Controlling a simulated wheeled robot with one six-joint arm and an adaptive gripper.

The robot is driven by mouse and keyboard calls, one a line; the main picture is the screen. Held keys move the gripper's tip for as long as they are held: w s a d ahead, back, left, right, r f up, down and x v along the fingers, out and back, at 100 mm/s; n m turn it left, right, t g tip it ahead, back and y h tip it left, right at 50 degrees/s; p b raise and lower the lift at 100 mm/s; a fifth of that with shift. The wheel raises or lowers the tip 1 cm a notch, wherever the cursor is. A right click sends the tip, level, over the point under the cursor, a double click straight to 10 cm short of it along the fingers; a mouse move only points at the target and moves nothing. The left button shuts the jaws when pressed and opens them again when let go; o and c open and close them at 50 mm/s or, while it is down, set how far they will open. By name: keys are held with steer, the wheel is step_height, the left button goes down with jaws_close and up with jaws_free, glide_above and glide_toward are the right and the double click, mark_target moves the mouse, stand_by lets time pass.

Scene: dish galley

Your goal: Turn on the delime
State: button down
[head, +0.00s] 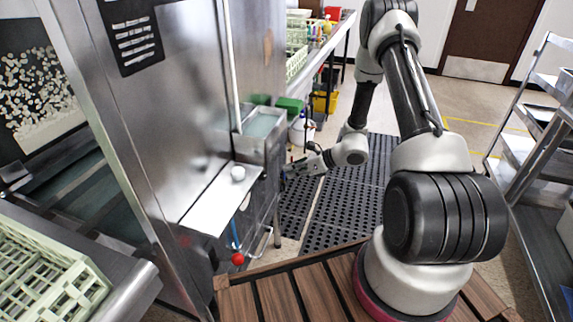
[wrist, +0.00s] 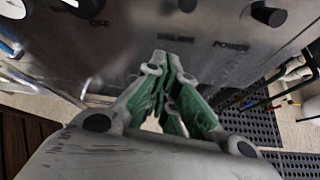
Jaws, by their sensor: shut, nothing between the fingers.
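In the wrist view a steel control panel (wrist: 135,50) fills the upper part. A black knob (wrist: 90,8) sits at the upper left near the word OFF, and another black knob (wrist: 268,13) sits at the upper right above the word POWER. Between them a small dark control (wrist: 187,4) is cut off by the top edge, above a label too blurred to read; I cannot tell which control is the delime. My gripper (wrist: 167,62), with green finger pads, is shut and empty in front of the panel. In the head view my gripper (head: 287,170) is beside the machine's lower right side, its contact unclear.
The steel dish machine (head: 185,100) stands at the left, with a green rack (head: 40,265) in front. A red ball-ended handle (head: 238,259) is low near its front. Black floor mats (head: 345,205) lie beyond my base, and a shelf cart (head: 540,150) stands at the right.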

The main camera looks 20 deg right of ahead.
steer(key=a+r+v, duration=0.1)
steer(key=v, duration=0.8)
steer(key=shift+d+r, duration=0.3)
steer(key=shift+r, duration=0.3)
steer(key=shift+w, duration=0.1)
steer(key=s+d+r+n+g+h, duration=0.1)
steer(key=s+r+n+g, duration=0.15)
steer(key=s+n, duration=0.4)
steer(key=s+r+n+g, duration=0.2)
steer(key=s+n+g, duration=0.25)
steer(key=s, duration=0.35)
steer(key=s+d+r+n+t+h, duration=0.1)
steer(key=s+r+n+h, duration=0.2)
steer(key=r, duration=0.6)
steer(key=s+d+r+n+t+h, duration=0.1)
steer(key=s+r+n+t+h, duration=0.1)
steer(key=s+r+n, duration=0.4)
steer(key=s+d+r+n+t+h, duration=0.1)
steer(key=s+r+n+h, duration=0.3)
steer(key=r, duration=0.8)
steer(key=s+n+t, duration=0.1)
steer(key=n, duration=0.1)
steer(key=shift+d+r+n, duration=0.35)
steer(key=shift+n, duration=0.05)
